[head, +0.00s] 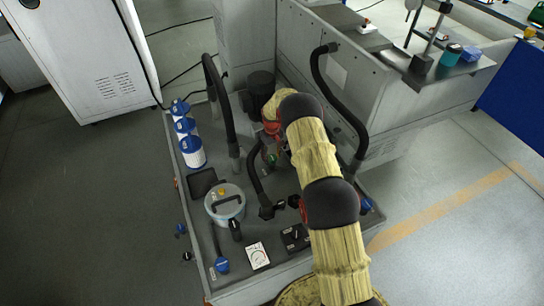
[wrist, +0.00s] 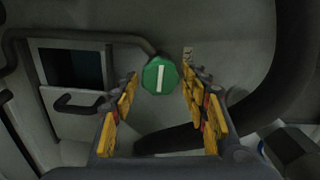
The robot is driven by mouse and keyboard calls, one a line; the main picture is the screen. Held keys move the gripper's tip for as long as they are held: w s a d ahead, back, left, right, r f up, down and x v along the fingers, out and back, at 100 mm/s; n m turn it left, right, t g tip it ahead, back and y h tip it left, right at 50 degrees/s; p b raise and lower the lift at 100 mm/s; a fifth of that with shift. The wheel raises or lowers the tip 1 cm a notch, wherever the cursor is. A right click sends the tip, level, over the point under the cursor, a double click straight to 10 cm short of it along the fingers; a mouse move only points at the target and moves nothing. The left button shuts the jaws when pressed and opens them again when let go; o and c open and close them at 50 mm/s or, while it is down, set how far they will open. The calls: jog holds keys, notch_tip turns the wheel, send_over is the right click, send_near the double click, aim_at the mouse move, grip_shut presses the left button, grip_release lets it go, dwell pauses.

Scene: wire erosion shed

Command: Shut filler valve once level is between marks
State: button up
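A green knob with a white bar (wrist: 160,76), apparently the filler valve, faces me in the wrist view. Its bar runs nearly upright in that picture. My gripper (wrist: 160,88) is open, its yellow-padded fingers on either side of the knob with gaps to both. I cannot tell how far beyond the fingertips the knob lies. In the head view my gripper (head: 270,143) is over the grey tank unit, mostly hidden by my arm, with a bit of green (head: 272,159) beside it. A small pale tag (wrist: 188,55) sits right of the knob; I cannot read any level or marks.
Black hoses (head: 221,108) and (head: 342,100) arch around my arm. A hose (wrist: 285,75) curves close on the right. Floor is clear at left.

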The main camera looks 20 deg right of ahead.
aim_at(272, 157)
jog(key=shift+o, duration=0.8)
notch_tip(272, 157, up, 12)
jog(key=shift+m, duration=0.3)
jog(key=s+f+g, duration=0.1)
jog(key=s+f, duration=0.2)
jog(key=s, duration=0.2)
jog(key=s+a+r+t, duration=0.2)
jog(key=s+a+r, duration=0.3)
jog(key=s+r, duration=0.7)
jog(key=s+a+r+t, duration=0.2)
jog(key=s+a+r, duration=0.3)
jog(key=s+r, duration=0.8)
jog(key=s+a+r+m+t, duration=0.1)
jog(key=s+a+r, duration=0.4)
jog(key=s+r, duration=0.7)
jog(key=s+t, duration=0.1)
jog(key=s, duration=0.3)
jog(key=shift+r+t, duration=0.3)
jog(key=shift+r, duration=0.05)
